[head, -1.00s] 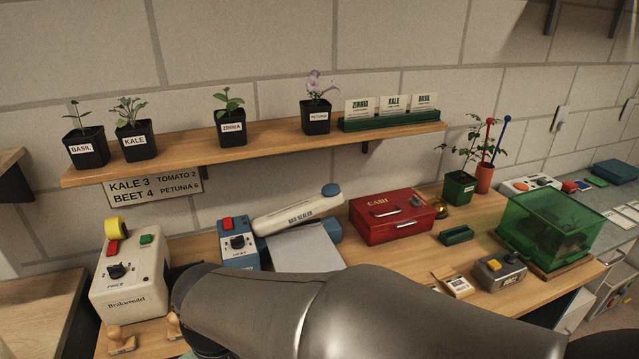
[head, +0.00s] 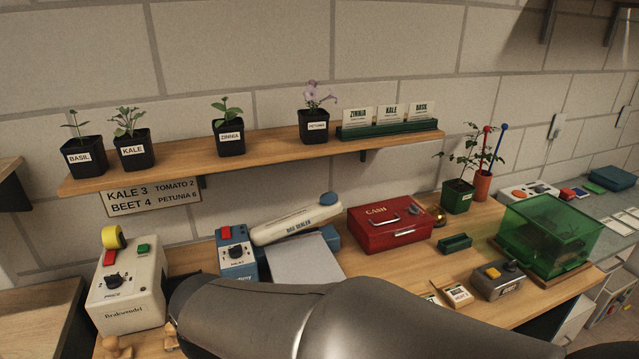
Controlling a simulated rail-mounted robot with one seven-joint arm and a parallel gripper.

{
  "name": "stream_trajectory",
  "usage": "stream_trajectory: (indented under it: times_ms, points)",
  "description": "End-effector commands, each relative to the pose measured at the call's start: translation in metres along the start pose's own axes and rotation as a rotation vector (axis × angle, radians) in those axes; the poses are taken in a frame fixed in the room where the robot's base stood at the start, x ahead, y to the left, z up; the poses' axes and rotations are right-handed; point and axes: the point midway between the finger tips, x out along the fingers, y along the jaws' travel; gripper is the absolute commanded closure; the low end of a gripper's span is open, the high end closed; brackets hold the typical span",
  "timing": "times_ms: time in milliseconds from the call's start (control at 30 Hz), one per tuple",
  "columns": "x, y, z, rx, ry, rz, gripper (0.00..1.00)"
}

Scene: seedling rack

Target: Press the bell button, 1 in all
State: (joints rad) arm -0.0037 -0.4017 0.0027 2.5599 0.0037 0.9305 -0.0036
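A small brass dome (head: 438,217), which looks like a bell, stands at the back between the red cash box and a potted plant. I cannot tell for sure which of these carries the bell button. My arm crosses the bottom of the head view; my gripper is out of view.
A red cash box (head: 388,231), a bag sealer (head: 297,222), a price machine (head: 127,298) and a green clear-walled case (head: 567,236) crowd the bench (head: 419,270). A small green tray (head: 455,243) lies behind the grey box. The shelf (head: 270,147) above holds several potted seedlings.

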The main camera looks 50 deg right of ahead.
Motion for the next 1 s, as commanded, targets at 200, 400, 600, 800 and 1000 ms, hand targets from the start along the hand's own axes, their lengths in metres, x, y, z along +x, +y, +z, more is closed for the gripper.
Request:
stream_trajectory:
  times_ms: [200, 400, 600, 800, 1000]
  points:
    - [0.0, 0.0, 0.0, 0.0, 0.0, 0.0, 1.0]
    - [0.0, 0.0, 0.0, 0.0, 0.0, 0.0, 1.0]
    - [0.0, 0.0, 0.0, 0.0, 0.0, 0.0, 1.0]
    - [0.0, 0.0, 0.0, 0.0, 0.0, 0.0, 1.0]
    - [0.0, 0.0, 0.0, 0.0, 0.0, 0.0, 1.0]
